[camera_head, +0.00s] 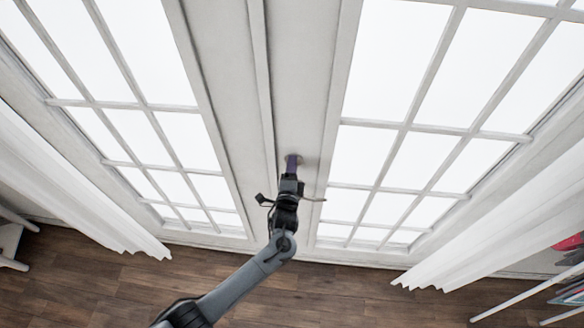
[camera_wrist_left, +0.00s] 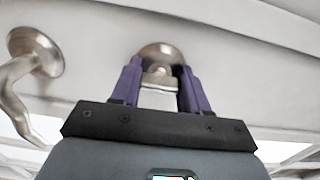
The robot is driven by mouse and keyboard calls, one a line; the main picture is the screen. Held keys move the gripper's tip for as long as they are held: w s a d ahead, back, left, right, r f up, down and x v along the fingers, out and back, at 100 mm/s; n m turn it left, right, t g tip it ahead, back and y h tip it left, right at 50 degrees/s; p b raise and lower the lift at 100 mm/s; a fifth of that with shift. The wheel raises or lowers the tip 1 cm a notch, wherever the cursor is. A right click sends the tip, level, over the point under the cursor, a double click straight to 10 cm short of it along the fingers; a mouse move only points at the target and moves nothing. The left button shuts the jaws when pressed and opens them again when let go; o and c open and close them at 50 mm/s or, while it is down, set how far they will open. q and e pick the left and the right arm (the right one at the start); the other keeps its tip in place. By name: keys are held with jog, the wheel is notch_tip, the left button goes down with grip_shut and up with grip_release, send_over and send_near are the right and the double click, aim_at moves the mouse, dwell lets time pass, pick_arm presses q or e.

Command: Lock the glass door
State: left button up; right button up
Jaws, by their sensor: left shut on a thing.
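The glass door (camera_head: 318,60) has a pale frame and bright panes, and it stands upright in front of me. My left gripper (camera_head: 291,163), with purple fingers, is at the door's frame beside the centre seam. In the left wrist view the left gripper (camera_wrist_left: 158,82) is shut on a small metal lock knob (camera_wrist_left: 160,72). The knob sits on a round metal plate, and the fingers hold it from both sides. A curved metal door handle (camera_wrist_left: 30,62) is to the left of the fingers, apart from them. My right gripper is not in view.
A second glazed door (camera_head: 200,100) stands left of the seam. White curtains hang at the left (camera_head: 75,185) and right (camera_head: 500,215). A rack with coloured items (camera_head: 572,290) is at the lower right. The wooden floor (camera_head: 330,285) is clear near the doors.

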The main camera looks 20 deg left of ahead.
pick_arm(q)
jog(key=o, duration=1.1)
jog(key=shift+c, duration=0.2)
jog(key=shift+s, duration=0.1)
jog(key=v, duration=1)
jog(key=shift+s, duration=0.3)
